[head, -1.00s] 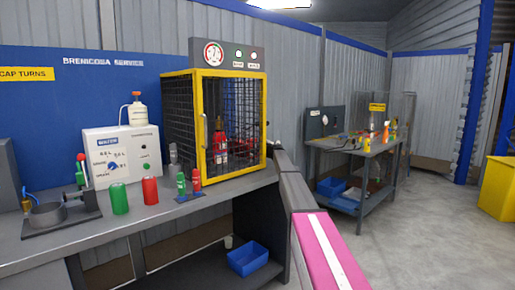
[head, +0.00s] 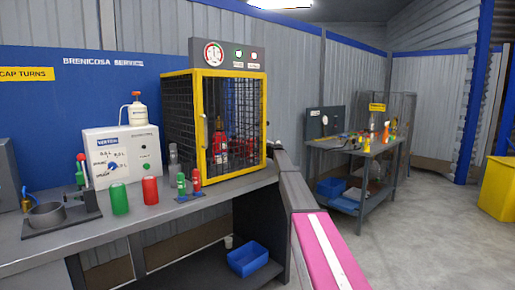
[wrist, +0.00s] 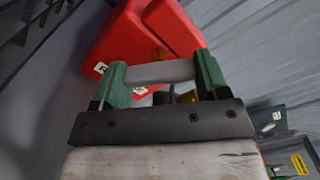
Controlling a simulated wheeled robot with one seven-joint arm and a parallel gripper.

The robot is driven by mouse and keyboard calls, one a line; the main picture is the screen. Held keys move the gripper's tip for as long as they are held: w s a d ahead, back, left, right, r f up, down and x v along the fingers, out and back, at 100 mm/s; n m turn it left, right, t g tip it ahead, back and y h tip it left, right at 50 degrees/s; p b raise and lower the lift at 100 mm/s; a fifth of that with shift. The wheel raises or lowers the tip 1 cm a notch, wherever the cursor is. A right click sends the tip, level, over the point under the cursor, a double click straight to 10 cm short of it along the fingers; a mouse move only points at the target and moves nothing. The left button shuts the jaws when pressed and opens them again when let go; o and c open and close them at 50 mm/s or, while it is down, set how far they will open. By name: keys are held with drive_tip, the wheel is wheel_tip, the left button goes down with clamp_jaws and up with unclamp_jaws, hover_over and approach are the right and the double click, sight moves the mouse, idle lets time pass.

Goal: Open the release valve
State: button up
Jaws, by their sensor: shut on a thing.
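In the wrist view my gripper (wrist: 163,76) has its two green fingers closed on a pale grey bar (wrist: 158,71) that spans between them. Red bodies with small white tags (wrist: 175,25) lie just beyond it, with a brass-coloured part partly hidden behind the bar. In the head view my arm reaches to the right side of a yellow-framed mesh cage (head: 205,125), and my gripper is hidden there. Red extinguishers (head: 220,145) stand inside the cage. I cannot tell which part is the release valve.
The bench (head: 150,215) holds a white control box (head: 122,150), a green cylinder (head: 119,198), a red cylinder (head: 150,190) and a grey cup fixture (head: 47,214). A blue bin (head: 248,260) sits below. A second table (head: 365,150) stands behind, with open floor on the right.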

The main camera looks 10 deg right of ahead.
drive_tip(key=o, duration=0.9)
drive_tip(key=shift+o, duration=0.2)
drive_tip(key=v, duration=1)
drive_tip(key=shift+s, duration=0.15)
drive_tip(key=shift+s+d, duration=0.2)
drive_tip(key=shift+d, duration=0.05)
